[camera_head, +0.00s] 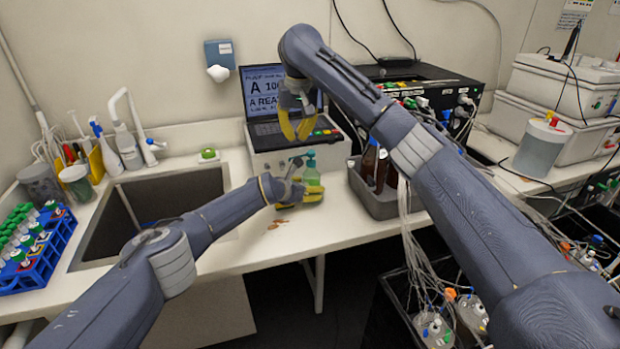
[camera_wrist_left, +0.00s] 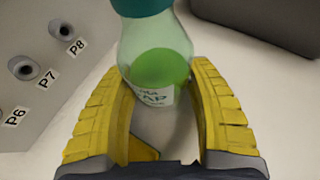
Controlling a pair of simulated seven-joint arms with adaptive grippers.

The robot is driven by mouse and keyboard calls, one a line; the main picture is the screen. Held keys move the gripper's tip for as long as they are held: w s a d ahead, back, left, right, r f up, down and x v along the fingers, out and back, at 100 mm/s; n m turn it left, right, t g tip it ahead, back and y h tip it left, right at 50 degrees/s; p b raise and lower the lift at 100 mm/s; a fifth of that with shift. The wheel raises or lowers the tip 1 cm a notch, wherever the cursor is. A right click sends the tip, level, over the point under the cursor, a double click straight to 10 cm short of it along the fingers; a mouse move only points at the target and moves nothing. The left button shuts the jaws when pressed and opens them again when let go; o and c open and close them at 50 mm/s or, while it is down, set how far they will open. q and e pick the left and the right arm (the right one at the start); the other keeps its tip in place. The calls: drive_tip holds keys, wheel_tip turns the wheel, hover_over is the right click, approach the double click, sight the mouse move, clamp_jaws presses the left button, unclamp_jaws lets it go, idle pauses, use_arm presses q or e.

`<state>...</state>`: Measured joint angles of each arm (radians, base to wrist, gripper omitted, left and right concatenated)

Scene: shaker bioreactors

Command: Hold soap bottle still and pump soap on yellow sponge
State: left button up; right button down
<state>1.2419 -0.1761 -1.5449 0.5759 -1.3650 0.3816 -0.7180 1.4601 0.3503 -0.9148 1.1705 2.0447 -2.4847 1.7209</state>
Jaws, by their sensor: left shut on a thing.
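The soap bottle (camera_head: 311,170) is green and clear with a teal pump top and stands upright on the counter in front of the grey box. In the left wrist view, the bottle (camera_wrist_left: 158,75) has a green round label and a teal collar. My left gripper (camera_head: 314,194) is shut on its lower body, one yellow finger on each side. My right gripper (camera_head: 297,134) points down above and slightly left of the bottle, its yellow fingers apart and empty. A yellow patch (camera_wrist_left: 142,148) shows between the left fingers; I cannot tell whether it is the sponge.
A sink (camera_head: 150,207) lies left of the bottle. A grey bin with brown bottles (camera_head: 376,168) stands close on its right. A laptop (camera_head: 275,92) sits on the grey box (camera_head: 268,143) behind. A brownish patch (camera_head: 279,224) is on the counter in front.

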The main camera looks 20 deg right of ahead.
drive_tip(key=r+n, duration=0.1)
hover_over(311, 152)
drive_tip(key=a, duration=0.1)
drive_tip(key=shift+d+f, duration=0.2)
drive_tip(key=shift+f, duration=0.9)
drive_tip(key=shift+d+f, duration=0.15)
drive_tip(key=shift+f, duration=0.95)
drive_tip(key=shift+d+f, duration=0.2)
drive_tip(key=shift+f, duration=0.9)
drive_tip(key=shift+f, duration=2.45)
drive_tip(key=shift+r, duration=3)
